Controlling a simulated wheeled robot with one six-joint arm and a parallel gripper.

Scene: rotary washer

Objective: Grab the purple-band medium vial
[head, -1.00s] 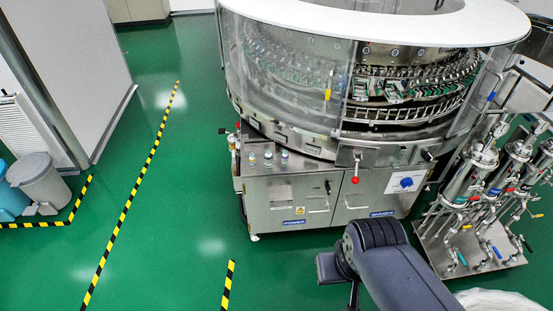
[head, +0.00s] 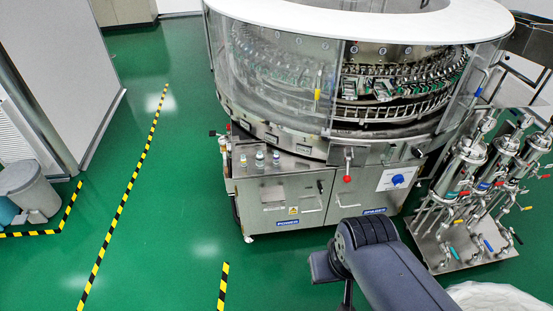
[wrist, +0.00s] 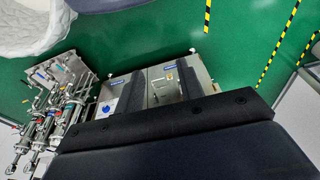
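Several small vials stand upright on the front left ledge of the washer cabinet. In the head view I see a left vial (head: 243,160), a middle vial (head: 260,159) and a right vial (head: 276,158). They are too small for me to tell band colours or sizes for certain. The vials cannot be made out in the wrist view. My gripper (wrist: 160,88) shows two dark fingers spread apart, with the cabinet front visible between them. It is open and empty, well away from the vials. In the head view my arm hides its fingertips.
The round washer (head: 295,205) has a clear guard above its steel cabinet. Green floor in front and left is clear; a grey bin (head: 30,190) stands far left.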

